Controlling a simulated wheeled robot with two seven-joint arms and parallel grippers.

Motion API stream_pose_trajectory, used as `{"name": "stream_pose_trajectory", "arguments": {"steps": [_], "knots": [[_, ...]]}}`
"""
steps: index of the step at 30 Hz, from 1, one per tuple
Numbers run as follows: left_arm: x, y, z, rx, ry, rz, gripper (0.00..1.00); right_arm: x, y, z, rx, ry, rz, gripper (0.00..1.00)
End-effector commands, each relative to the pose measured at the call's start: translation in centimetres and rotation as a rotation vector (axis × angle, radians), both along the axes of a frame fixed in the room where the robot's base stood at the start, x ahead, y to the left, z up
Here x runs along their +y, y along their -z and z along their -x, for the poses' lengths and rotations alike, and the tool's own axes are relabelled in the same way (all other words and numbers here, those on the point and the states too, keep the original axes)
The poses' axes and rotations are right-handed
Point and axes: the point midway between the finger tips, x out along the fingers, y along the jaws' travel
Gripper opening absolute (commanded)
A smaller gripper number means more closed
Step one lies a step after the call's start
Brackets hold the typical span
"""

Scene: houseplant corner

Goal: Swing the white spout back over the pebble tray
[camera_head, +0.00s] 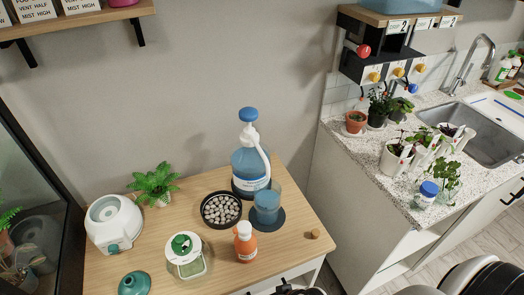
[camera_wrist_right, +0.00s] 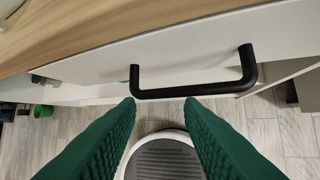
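A bottle of blue liquid (camera_head: 250,166) with a blue pump cap (camera_head: 248,114) stands at the back of the wooden table. Its white spout (camera_head: 261,153) points down and to the right, toward a glass of blue liquid (camera_head: 267,206), not over the pebbles. The round black pebble tray (camera_head: 221,210) is just left of the glass, in front of the bottle. My left gripper is not in view.
An orange bottle (camera_head: 245,241), a lidded green-topped jar (camera_head: 186,254) and a white appliance (camera_head: 114,223) crowd the tabletop (camera_head: 165,225). A fern (camera_head: 154,184) stands behind. A small cork (camera_head: 315,234) lies at right. A counter with potted plants and a sink (camera_head: 485,132) is beyond.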

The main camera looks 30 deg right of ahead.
Motion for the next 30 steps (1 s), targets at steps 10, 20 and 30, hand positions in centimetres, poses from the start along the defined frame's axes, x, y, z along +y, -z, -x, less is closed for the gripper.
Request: {"name": "stream_pose_trajectory", "arguments": {"steps": [10, 20, 30], "knots": [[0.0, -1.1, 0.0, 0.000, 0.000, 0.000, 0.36, 3.8, -18.9, -8.2, -0.257, 0.262, -0.617, 0.34], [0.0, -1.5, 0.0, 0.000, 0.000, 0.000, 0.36, -3.3, -28.5, -15.7, -0.348, 0.882, -1.458, 0.34], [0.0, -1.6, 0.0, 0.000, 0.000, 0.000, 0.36, -10.1, -28.8, -18.1, -0.294, 1.326, -1.894, 0.34]]}}
